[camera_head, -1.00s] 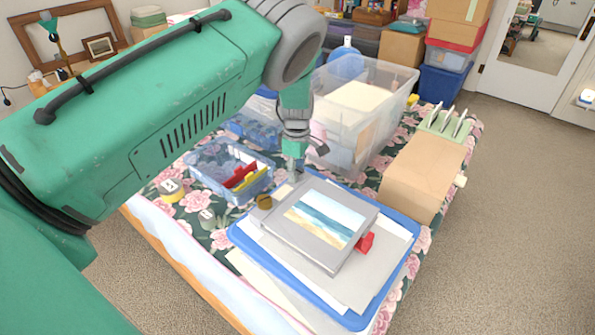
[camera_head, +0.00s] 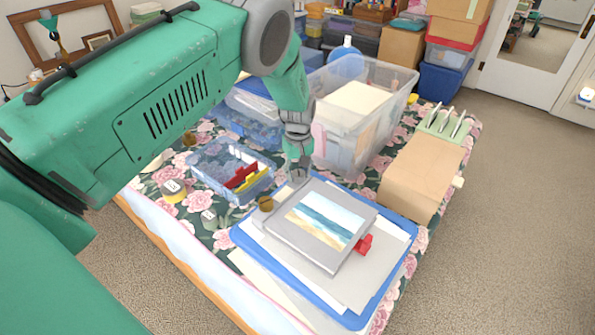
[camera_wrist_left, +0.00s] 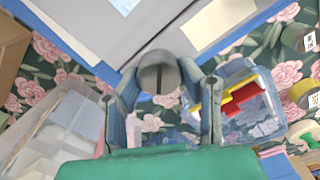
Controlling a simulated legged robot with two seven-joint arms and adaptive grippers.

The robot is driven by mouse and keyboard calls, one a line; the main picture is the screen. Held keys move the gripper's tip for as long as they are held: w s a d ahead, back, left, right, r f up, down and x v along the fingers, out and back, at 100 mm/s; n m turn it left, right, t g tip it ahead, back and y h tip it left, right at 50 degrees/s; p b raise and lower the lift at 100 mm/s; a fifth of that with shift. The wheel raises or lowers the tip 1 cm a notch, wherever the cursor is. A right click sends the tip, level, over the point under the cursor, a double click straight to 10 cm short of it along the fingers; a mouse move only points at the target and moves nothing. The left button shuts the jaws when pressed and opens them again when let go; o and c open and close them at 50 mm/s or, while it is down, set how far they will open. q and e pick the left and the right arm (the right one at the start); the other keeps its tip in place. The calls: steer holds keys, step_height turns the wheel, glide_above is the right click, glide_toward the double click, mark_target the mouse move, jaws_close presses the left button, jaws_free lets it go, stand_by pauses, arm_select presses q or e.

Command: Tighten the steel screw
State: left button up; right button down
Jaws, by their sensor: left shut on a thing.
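My left gripper (camera_head: 301,172) points down at the far corner of a grey album (camera_head: 283,236) with a beach picture on its cover. In the left wrist view the gripper's fingers (camera_wrist_left: 160,82) are closed on the round grey steel screw (camera_wrist_left: 158,76), at the edge of the grey album (camera_wrist_left: 150,22). The screw's shaft is hidden, and I cannot tell how deep it sits. In the head view the fingertips cover the screw. My right gripper is not in view.
The album lies on papers on a blue board (camera_head: 352,320). A red clip (camera_head: 363,244) and a brass-coloured piece (camera_head: 265,203) are at its edges. A blue bin (camera_head: 215,178), a clear tub (camera_head: 390,110) and a cardboard box (camera_head: 420,175) stand around it on the flowered bed.

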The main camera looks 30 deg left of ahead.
arm_select(q)
steer(key=m, duration=0.6)
steer(key=shift+w+d+r+p, duration=0.1)
steer(key=shift+d+p, duration=0.2)
steer(key=m, duration=0.3)
steer(key=shift+m, duration=0.4)
steer(key=shift+a+m, duration=0.1)
steer(key=shift+m, duration=1.5)
steer(key=shift+s+a, duration=0.1)
steer(key=shift+s, duration=0.1)
steer(key=o, duration=1.1)
steer(key=shift+o, duration=0.2)
